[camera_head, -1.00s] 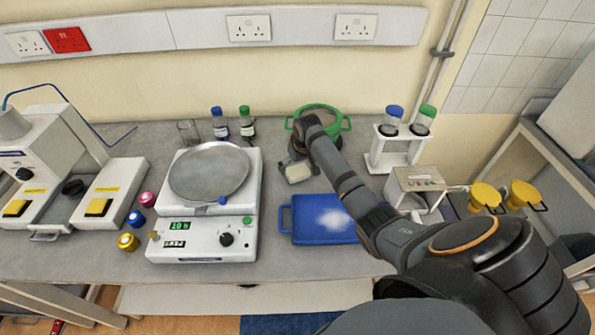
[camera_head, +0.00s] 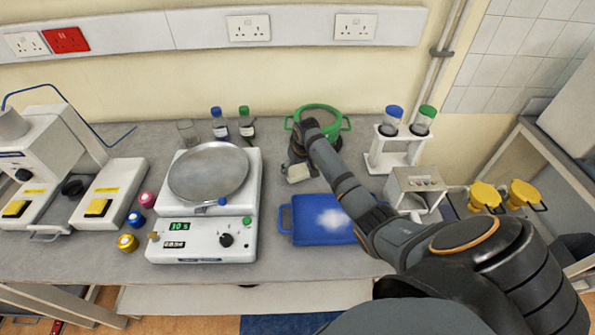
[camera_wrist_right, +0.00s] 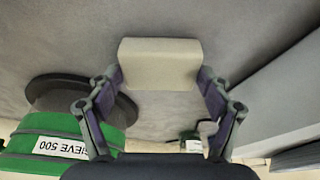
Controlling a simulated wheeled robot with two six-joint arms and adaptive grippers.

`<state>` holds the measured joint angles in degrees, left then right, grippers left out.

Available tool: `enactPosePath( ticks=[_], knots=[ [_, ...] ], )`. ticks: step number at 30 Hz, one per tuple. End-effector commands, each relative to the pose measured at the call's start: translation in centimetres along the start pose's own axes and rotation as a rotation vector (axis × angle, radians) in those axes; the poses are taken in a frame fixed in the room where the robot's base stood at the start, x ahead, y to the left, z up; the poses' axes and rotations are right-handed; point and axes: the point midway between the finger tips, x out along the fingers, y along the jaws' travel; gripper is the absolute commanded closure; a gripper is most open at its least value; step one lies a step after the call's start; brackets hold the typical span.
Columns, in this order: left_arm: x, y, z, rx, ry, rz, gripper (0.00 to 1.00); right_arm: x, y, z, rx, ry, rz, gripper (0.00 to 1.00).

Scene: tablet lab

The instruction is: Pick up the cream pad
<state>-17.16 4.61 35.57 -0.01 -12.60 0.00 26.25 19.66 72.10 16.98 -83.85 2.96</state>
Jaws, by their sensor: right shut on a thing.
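The cream pad (camera_head: 299,174) is a small pale block near the back middle of the bench, right of the balance-like machine. In the right wrist view the pad (camera_wrist_right: 160,64) sits between the two fingertips, which touch its sides. My right gripper (camera_head: 298,162) is shut on it; it also shows in the right wrist view (camera_wrist_right: 160,78). In the head view my right arm hides part of the gripper. I cannot tell whether the pad is clear of the bench. My left gripper is not in view.
A green sieve (camera_head: 334,121) stands close behind the gripper. A blue tray (camera_head: 300,232) with white powder lies in front. A white machine with a round metal pan (camera_head: 209,172) is at left. A white rack (camera_head: 378,160) with two jars stands right.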

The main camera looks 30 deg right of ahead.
Motion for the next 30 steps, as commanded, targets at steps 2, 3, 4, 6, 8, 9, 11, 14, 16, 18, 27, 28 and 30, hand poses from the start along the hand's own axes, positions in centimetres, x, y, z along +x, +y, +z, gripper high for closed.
enactPosePath(
  ticks=[2, 3, 4, 6, 8, 9, 11, 14, 16, 18, 27, 28, 30],
  knots=[
    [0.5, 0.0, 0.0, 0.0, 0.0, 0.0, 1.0, -0.5, 0.0, -0.2, 0.0, 0.004, 0.0, 0.46],
    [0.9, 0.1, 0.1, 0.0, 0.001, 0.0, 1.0, -0.9, 0.0, -0.4, 0.0, 0.005, 0.001, 0.46],
    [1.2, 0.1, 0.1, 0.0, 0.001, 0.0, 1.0, -1.3, 0.0, -0.5, 0.0, 0.006, 0.001, 0.46],
    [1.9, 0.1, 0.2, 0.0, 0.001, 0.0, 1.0, -2.9, -0.1, -0.8, -0.001, 0.008, 0.001, 0.46],
    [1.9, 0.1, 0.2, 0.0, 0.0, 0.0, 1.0, -4.6, -0.7, 0.0, -0.003, 0.007, 0.001, 0.46],
    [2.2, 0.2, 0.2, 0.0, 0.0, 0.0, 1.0, -5.9, -1.2, 0.4, -0.004, 0.008, 0.001, 0.46],
    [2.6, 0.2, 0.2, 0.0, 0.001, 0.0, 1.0, -7.8, -1.9, 1.2, -0.004, 0.009, 0.001, 0.46],
    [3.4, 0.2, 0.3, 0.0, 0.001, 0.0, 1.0, -10.2, -3.1, 3.0, -0.004, 0.004, 0.0, 0.46],
    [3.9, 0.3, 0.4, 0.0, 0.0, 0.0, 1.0, -11.5, -4.1, 4.5, -0.003, 0.004, -0.001, 0.46],
    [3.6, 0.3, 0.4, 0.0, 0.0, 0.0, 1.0, -13.2, -5.0, 5.7, -0.003, 0.002, -0.001, 0.46],
    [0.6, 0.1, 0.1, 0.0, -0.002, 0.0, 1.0, -15.8, -6.7, 8.2, 0.0, -0.001, -0.001, 0.46],
    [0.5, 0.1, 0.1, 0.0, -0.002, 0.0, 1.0, -15.8, -6.8, 8.3, 0.0, 0.0, -0.001, 0.46],
    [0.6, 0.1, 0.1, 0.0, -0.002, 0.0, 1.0, -15.7, -6.8, 8.4, 0.001, 0.0, 0.0, 0.46]
  ],
)
